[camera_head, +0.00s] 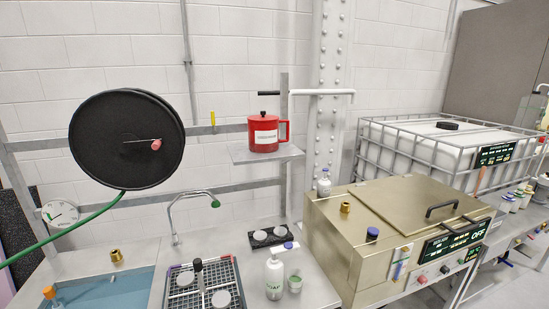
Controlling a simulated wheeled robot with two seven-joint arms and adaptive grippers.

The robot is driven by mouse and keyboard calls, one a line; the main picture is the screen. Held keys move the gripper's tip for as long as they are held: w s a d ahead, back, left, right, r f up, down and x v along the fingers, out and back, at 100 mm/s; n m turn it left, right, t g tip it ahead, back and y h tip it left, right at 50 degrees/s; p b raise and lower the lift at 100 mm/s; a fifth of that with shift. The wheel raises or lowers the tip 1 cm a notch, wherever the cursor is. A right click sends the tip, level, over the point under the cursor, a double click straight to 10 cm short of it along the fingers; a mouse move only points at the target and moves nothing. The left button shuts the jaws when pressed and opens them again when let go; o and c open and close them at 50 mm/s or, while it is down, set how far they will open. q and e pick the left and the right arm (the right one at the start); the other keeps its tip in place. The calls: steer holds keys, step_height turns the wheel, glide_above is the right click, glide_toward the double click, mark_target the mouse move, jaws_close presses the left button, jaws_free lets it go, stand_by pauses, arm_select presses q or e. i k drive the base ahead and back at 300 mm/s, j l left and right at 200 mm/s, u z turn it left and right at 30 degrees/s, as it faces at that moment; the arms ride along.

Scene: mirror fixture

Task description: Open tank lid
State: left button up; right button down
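A gold-coloured metal tank (335,242) stands on the right half of the bench. Its flat lid (405,200) lies shut on top and carries a black bar handle (456,209) near the front right edge. A dark panel (478,235) on the tank's front reads OFF. Behind it to the right is a white caged tank (425,150) with a black round cap (447,126) on top; the cap looks seated. Neither of my grippers is in view.
A red mug (264,133) sits on a shelf; a black hose reel (115,125) hangs left.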

mark_target(414, 204)
steer(key=i+l+z, duration=0.2)
steer(key=l, duration=0.25)
steer(key=l+z, duration=0.2)
steer(key=l, duration=0.2)
steer(key=i+l+z, duration=0.2)
steer(key=l, duration=0.2)
steer(key=k, duration=0.05)
